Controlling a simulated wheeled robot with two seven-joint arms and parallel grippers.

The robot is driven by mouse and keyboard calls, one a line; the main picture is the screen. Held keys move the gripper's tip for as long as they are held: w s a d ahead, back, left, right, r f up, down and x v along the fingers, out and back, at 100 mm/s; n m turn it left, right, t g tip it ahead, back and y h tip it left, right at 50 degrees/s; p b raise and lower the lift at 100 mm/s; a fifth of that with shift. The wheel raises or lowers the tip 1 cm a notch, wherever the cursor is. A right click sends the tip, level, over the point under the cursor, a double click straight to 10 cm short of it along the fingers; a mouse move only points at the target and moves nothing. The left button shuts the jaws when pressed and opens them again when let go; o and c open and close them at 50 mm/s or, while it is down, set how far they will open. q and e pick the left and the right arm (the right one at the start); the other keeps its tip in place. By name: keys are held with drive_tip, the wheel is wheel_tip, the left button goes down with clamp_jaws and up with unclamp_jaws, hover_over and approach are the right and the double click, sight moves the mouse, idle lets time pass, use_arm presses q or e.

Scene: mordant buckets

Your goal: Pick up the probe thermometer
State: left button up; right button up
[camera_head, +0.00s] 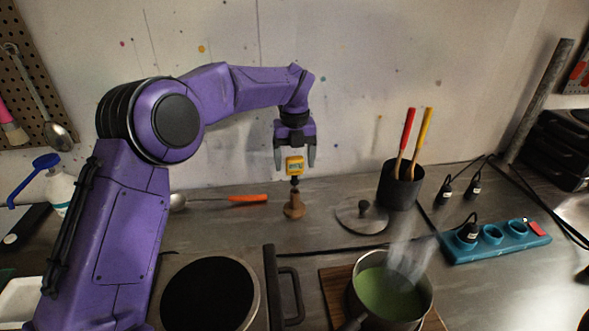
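The probe thermometer (294,166) has a yellow head with a small display. It stands upright, with its dark lower part over a brown wooden holder (294,206) at the back middle of the worktop. My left gripper (295,160) points straight down over it. Its two fingers are spread, one on each side of the yellow head, with a gap showing at each side. The thin probe is mostly hidden by the holder. My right gripper is not in view.
An orange-handled spoon (248,199) lies left of the holder. A pot lid (362,216), a dark cup (400,186) of tools and a teal power strip (497,241) are to the right. A steaming pot of green liquid (388,294) and a round hotplate (209,295) are in front.

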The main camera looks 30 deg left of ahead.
use_arm(q)
drive_tip(key=shift+s+r, duration=0.1)
drive_tip(key=shift+s, duration=0.15)
drive_tip(key=c, duration=0.9)
drive_tip(key=shift+w, duration=0.25)
drive_tip(key=shift+c, duration=0.2)
wheel_tip(320, 180, up, 10)
drive_tip(key=shift+f, duration=0.1)
drive_tip(key=shift+r+p, duration=0.6)
drive_tip(key=shift+p, duration=0.1)
